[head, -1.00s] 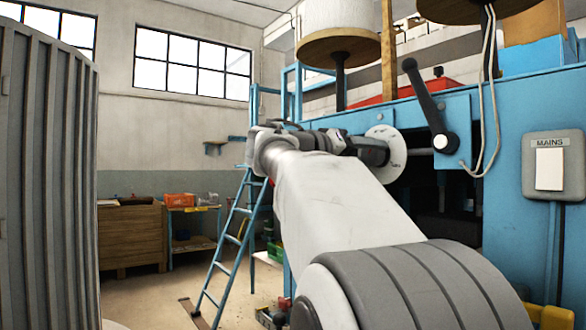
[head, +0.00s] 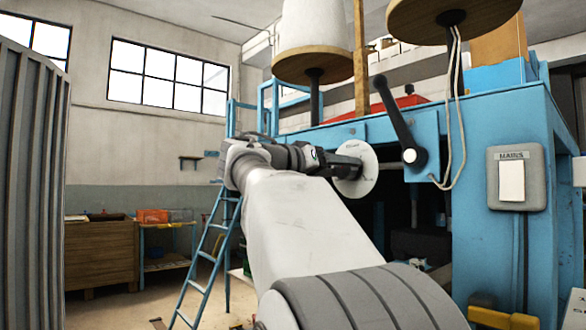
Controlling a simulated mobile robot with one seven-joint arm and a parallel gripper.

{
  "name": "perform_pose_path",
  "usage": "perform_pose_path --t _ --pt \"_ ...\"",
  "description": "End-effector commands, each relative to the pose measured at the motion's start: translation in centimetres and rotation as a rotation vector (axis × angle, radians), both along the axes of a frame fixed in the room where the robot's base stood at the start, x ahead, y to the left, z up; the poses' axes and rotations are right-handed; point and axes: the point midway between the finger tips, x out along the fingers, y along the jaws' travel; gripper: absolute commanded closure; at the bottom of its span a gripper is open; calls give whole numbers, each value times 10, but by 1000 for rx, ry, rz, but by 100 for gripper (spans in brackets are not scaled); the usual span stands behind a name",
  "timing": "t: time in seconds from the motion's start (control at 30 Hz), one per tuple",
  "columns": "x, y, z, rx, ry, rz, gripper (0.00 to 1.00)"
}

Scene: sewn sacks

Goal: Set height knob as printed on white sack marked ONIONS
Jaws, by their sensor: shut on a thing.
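My gripper (head: 343,166) is at the front of a round white dial plate (head: 369,167) on the blue machine. It is shut on the height knob at the dial's centre; the jaws and my wrist mostly hide the knob. The dial has dark marks near its rim, too small to read. No sack that I can read as ONIONS shows. A pale thing with dark print (head: 576,309) is cut off at the lower right edge; I cannot tell what it is.
A black lever (head: 400,122) stands right of the dial, with white cords (head: 461,120) hanging beside it. A grey MAINS switch box (head: 516,178) is further right. Thread cones stand on top. A blue ladder (head: 208,262) and wooden cabinet (head: 100,255) are left; corrugated grey metal (head: 32,200) fills the left edge.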

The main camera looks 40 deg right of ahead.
Motion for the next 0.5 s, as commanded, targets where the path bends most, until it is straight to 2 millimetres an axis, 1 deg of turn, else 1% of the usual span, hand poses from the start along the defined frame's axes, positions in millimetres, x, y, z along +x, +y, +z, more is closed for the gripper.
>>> perform_pose_path --t 0.03,0.17,0.2,0.5 --pt "0 0 0 -1 0 1 38" --pt "0 0 0 -1 1 1 15" --pt "0 0 0 -1 1 1 13" --pt "0 2 0 -1 1 1 13"
